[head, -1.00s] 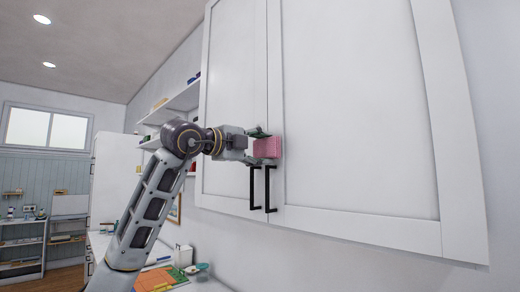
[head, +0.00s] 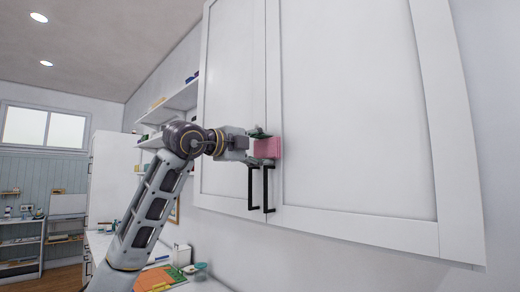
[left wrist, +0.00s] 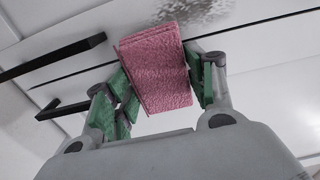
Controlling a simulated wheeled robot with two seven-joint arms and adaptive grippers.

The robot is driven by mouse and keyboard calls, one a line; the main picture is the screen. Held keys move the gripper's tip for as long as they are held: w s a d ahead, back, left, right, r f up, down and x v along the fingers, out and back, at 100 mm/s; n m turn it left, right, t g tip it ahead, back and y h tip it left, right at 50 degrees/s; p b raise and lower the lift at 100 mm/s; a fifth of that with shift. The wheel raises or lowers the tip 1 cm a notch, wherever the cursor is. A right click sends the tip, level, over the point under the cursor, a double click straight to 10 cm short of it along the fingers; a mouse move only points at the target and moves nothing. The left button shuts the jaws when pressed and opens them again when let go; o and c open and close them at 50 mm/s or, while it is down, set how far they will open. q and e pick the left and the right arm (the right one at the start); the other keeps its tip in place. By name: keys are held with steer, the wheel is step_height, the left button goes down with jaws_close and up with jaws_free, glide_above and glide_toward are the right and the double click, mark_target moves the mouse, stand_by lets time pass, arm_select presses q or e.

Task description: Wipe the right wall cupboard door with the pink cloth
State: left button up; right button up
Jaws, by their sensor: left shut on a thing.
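The pink cloth (head: 268,147) is a folded pad between the green-padded fingers of my left gripper (head: 262,147). In the left wrist view the cloth (left wrist: 158,68) fills the space between the fingertips, and its far edge is at the white door surface; I cannot tell whether it presses on it. The right wall cupboard door (head: 355,110) is white with a raised frame. The cloth is at its left edge, just above the black handles. A dark speckled smudge (left wrist: 195,12) shows on the white surface beyond the cloth. My right gripper is not in view.
Two black bar handles (head: 268,190) hang just below my left gripper. The left cupboard door (head: 232,95) adjoins on the left. Open shelves (head: 172,104) are further left. A counter with small items, including an orange-and-green board (head: 160,279), lies below.

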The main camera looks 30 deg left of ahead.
mark_target(273, 147)
arm_select(q)
steer(key=shift+w+d, duration=0.1)
steer(key=shift+w, duration=0.2)
steer(key=shift+w+d, duration=0.1)
steer(key=shift+w, duration=0.1)
stand_by(0.4)
steer(key=shift+s+d, duration=0.1)
steer(key=shift+d, duration=0.05)
steer(key=shift+s+d, duration=0.15)
steer(key=shift+d, duration=0.25)
steer(key=shift+s+d, duration=0.25)
steer(key=shift+d, duration=0.45)
steer(key=shift+s+d, duration=0.2)
steer(key=shift+d, duration=0.5)
steer(key=shift+a, duration=0.2)
steer(key=shift+w+a, duration=0.35)
steer(key=shift+a, duration=0.55)
steer(key=shift+w+a, duration=0.35)
steer(key=shift+a, duration=0.55)
